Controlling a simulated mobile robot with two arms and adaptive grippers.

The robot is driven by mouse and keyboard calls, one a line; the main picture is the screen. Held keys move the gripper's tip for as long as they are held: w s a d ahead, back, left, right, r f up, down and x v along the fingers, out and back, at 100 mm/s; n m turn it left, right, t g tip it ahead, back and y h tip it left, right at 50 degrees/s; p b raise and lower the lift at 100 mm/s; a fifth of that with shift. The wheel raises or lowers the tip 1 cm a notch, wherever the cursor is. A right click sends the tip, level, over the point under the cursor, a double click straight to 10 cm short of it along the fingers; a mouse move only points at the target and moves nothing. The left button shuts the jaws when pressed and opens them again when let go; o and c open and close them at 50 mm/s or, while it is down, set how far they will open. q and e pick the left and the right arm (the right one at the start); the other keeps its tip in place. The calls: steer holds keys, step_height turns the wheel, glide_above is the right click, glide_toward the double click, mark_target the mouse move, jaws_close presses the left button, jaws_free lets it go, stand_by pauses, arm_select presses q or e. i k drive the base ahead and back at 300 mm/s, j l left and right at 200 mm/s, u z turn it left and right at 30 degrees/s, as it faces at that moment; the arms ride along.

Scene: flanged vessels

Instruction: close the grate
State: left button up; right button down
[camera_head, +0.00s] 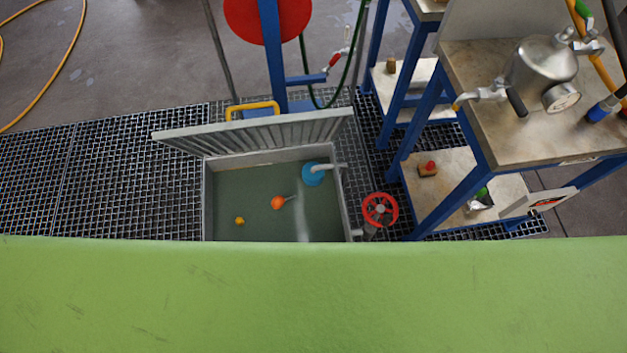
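The grate (255,132) is a grey ribbed panel. It stands raised along the far edge of the open pit (209,200), tilted up. A yellow handle (252,107) shows at its upper edge. Greenish water (245,190) lies in the pit, with a blue round part (313,174), an orange ball (278,202) and a small yellow object (239,221) in it. The pit's near edge is hidden behind a green surface across the bottom of the view. Neither of my grippers shows.
Dark mesh flooring (110,180) surrounds the pit. A red handwheel (380,209) stands at its right edge. A blue-legged table (475,120) with a metal vessel (543,70) is on the right. A blue post (271,60) with a red disc (240,15) rises behind the grate.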

mark_target(230, 136)
steer(key=u, duration=0.7)
steer(key=j+u, duration=0.7)
steer(key=u, duration=0.15)
steer(key=j+u, duration=0.4)
steer(key=i+j+u, duration=0.1)
steer(key=j+u, duration=0.2)
steer(key=u, duration=0.15)
steer(key=i+j+z, duration=0.3)
steer(key=i, duration=0.4)
steer(key=i+j+z, duration=0.3)
steer(key=i+j, duration=0.35)
steer(key=i+l+z, duration=0.2)
steer(key=z, duration=0.2)
steer(key=i+z, duration=0.7)
steer(key=z, duration=0.15)
steer(key=i+j+z, duration=0.1)
steer(key=i+z, duration=0.3)
steer(key=i+j+z, duration=0.2)
steer(key=z, duration=0.2)
steer(key=i+l+z, duration=0.1)
steer(key=z, duration=0.4)
steer(key=i+z, duration=0.25)
steer(key=z, duration=0.2)
steer(key=i+z, duration=0.2)
steer(key=z, duration=0.3)
steer(key=i+j+z, duration=0.15)
steer(key=z, duration=0.3)
steer(key=i+l+z, duration=0.2)
steer(key=k+l, duration=0.05)
